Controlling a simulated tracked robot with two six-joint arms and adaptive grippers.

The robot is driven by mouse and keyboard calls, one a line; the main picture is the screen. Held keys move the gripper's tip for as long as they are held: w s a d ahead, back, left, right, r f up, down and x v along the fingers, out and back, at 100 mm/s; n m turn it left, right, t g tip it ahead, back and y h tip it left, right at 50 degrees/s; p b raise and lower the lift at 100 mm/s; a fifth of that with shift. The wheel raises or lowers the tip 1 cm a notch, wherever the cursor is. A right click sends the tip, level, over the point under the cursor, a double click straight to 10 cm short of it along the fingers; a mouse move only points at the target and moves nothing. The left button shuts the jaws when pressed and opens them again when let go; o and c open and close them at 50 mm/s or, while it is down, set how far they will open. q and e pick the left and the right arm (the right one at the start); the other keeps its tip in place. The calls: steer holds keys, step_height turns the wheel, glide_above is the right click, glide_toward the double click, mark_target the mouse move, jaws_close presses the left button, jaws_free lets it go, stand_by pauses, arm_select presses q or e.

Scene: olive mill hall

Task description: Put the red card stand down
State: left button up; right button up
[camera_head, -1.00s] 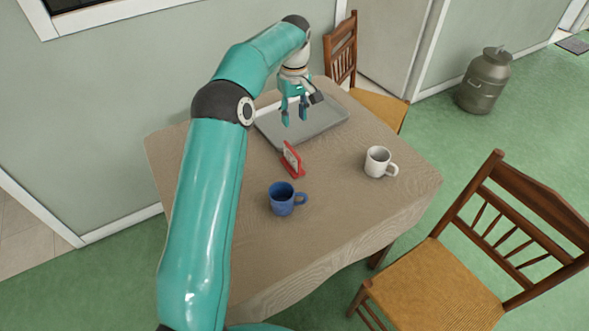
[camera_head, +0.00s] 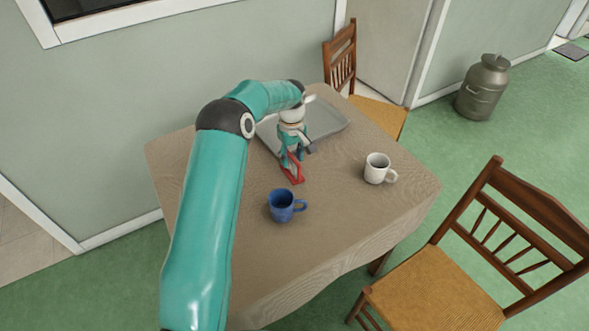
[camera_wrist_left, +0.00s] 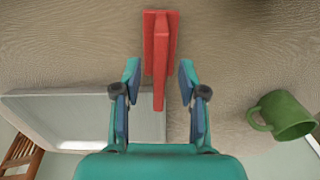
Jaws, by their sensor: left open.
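The red card stand (camera_head: 293,178) stands on the cloth-covered table (camera_head: 330,230), between the tray and the blue mug. In the left wrist view the red card stand (camera_wrist_left: 160,50) shows from above, upright between my fingers. My left gripper (camera_head: 290,164) is low over the table at the stand and hides part of it in the head view. In the left wrist view my left gripper (camera_wrist_left: 159,82) is open, with a finger on each side of the stand and a narrow gap to each. My right gripper is not in view.
The grey tray (camera_head: 330,120) lies behind the stand. A blue mug (camera_head: 283,206) is in front, a white mug (camera_head: 378,167) to the right. A green mug (camera_wrist_left: 284,115) shows only in the wrist view. Chairs (camera_head: 430,285) stand beside the table. The front of the table is clear.

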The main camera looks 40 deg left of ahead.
mark_target(291, 172)
arm_select(q)
steer(key=shift+a+f+p, duration=0.1)
steer(key=shift+f+p, duration=0.35)
steer(key=shift+f, duration=1.5)
jaws_close()
